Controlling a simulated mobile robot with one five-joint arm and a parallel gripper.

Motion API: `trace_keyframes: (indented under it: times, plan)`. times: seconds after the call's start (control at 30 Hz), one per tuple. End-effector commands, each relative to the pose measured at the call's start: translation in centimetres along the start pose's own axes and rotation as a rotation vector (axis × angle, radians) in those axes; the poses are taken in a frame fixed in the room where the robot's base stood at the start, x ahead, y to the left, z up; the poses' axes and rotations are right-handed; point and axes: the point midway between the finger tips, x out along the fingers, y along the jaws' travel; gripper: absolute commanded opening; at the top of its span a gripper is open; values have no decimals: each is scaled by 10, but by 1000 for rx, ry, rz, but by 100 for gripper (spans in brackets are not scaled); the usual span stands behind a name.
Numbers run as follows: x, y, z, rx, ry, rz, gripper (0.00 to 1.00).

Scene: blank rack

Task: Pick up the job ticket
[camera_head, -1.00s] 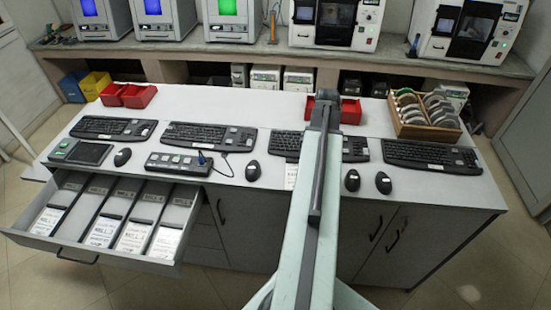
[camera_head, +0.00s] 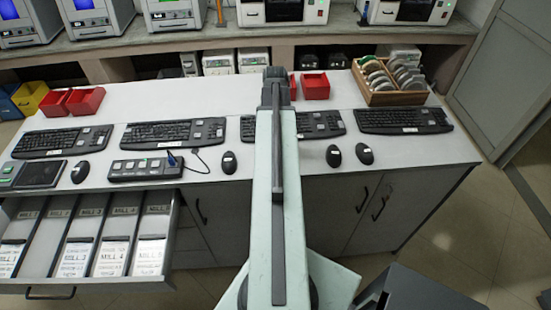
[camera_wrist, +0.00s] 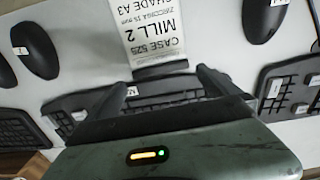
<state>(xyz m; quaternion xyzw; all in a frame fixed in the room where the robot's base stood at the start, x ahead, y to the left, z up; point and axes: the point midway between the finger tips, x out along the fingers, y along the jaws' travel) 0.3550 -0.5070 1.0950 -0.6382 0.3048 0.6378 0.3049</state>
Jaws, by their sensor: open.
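The job ticket (camera_wrist: 153,30) is a white printed card reading "CASE 525", "MILL 2" and "SHADE A3". In the wrist view it lies at top centre on the light desk, with a grey strip along its near end. My gripper (camera_wrist: 160,84) is open and empty, its two dark fingers on either side of that near end. I cannot tell the height of the fingers above the desk. In the head view the ticket is hidden behind my arm.
An open drawer (camera_head: 60,290) at left holds several tickets in lanes. Red bins (camera_head: 86,101) and a wooden disc rack (camera_head: 398,98) stand on the desk.

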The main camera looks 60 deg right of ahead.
Motion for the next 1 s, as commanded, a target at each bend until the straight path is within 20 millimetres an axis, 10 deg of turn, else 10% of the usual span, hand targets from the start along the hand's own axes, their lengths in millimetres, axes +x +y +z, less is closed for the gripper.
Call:
trace_keyframes:
  times: [0.2, 0.47, 0.63, 1.0]
  plan:
    - [43, -1, 2, 0, 0, 0, 100]
    - [42, -1, 2, -1, 0, 0, 100]
    - [42, -1, 2, -1, 0, 0, 56]
    - [32, -1, 2, -2, 0, 0, 56]
